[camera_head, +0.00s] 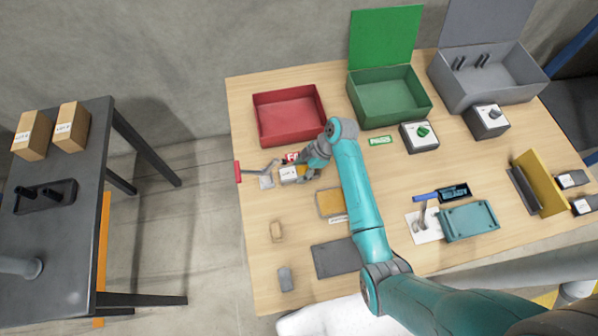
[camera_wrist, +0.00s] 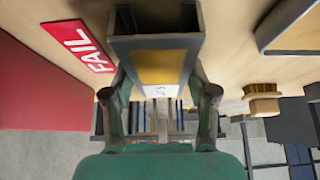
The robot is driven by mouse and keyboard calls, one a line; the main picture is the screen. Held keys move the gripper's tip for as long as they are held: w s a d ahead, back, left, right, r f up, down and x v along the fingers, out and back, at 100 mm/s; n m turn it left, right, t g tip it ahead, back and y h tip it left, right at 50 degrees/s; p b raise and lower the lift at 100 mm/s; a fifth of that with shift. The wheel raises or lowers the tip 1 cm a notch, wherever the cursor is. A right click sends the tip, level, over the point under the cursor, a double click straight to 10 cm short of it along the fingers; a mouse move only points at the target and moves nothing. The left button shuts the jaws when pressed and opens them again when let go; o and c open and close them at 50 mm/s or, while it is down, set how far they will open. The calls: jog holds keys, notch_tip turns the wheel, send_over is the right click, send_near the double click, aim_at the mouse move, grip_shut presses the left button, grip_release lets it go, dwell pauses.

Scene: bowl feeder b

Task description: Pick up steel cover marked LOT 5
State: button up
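A grey metal cover with a yellow-brown face and a white label (camera_wrist: 157,78) fills the space between my fingers in the wrist view. The label's lettering is too small to read surely. In the head view the cover (camera_head: 289,174) is at the left of the table, just below the red box. My gripper (camera_head: 308,168) reaches it from the right. In the wrist view my gripper (camera_wrist: 157,50) has a finger along each side of the cover, with no gap visible. Whether the cover touches the table is hidden.
A red FAIL label (camera_wrist: 78,45) lies beside the cover, near the red box (camera_head: 262,127). A red-handled tool (camera_head: 238,172) is to the left.

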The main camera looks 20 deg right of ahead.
jog(key=shift+c, duration=1.4)
